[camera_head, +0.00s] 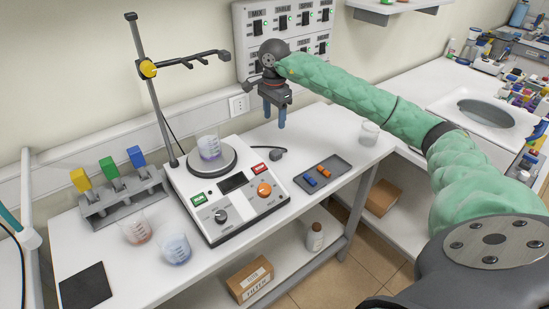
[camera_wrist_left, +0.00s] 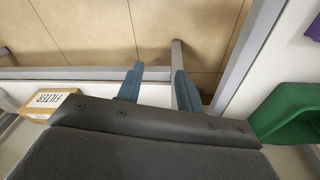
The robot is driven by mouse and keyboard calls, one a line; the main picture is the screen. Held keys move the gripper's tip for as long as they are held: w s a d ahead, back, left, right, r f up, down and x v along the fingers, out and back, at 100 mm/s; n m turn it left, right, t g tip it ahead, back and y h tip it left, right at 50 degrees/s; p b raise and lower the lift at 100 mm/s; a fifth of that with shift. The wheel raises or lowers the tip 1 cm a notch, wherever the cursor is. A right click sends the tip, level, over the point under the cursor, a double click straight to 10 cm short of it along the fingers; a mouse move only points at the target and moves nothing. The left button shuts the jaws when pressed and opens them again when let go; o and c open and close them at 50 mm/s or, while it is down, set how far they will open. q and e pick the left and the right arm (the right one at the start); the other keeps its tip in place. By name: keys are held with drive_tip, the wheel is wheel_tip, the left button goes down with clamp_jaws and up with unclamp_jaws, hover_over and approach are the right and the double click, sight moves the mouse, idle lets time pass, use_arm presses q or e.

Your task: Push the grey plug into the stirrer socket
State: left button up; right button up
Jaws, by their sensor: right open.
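A dark grey plug (camera_head: 268,151) lies on the white bench behind the stirrer, with its cable (camera_head: 285,149) beside it. A white wall socket (camera_head: 239,105) sits on the trunking along the wall behind the bench; its face looks empty. My right gripper (camera_head: 275,116) is open, with its blue fingers pointing down. It shows above the plug in the picture and to the right of the socket, with nothing visible between its fingers. My left gripper (camera_wrist_left: 158,88) shows in the left wrist view, with its fingers apart and nothing between them.
The stirrer (camera_head: 229,192) carries a beaker (camera_head: 209,146) and stands beside a tall clamp stand (camera_head: 152,90). A dark tray (camera_head: 322,175) with small blue and orange items lies to the right. A switch panel (camera_head: 285,35) hangs behind my right gripper. Beakers (camera_head: 175,249) stand front left.

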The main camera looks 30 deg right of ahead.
sight(276, 151)
wheel_tip(276, 151, down, 6)
drive_tip(key=b, duration=0.5)
drive_tip(key=shift+s+r, duration=0.1)
drive_tip(key=shift+r, duration=0.05)
use_arm(q)
wheel_tip(276, 151, up, 22)
drive_tip(key=s, duration=0.2)
drive_tip(key=shift+s+d+f, duration=0.2)
drive_tip(key=shift+s, duration=0.2)
drive_tip(key=shift+f, duration=0.1)
use_arm(e)
drive_tip(key=shift+f, duration=1.35)
drive_tip(key=shift+p, duration=0.3)
drive_tip(key=shift+f, duration=0.15)
use_arm(q)
wheel_tip(276, 151, down, 14)
drive_tip(key=w+p, duration=0.2)
use_arm(e)
wheel_tip(276, 151, down, 5)
drive_tip(key=shift+s+d+r, duration=0.1)
drive_tip(key=shift+d, duration=0.05)
drive_tip(key=shift+c, duration=0.5)
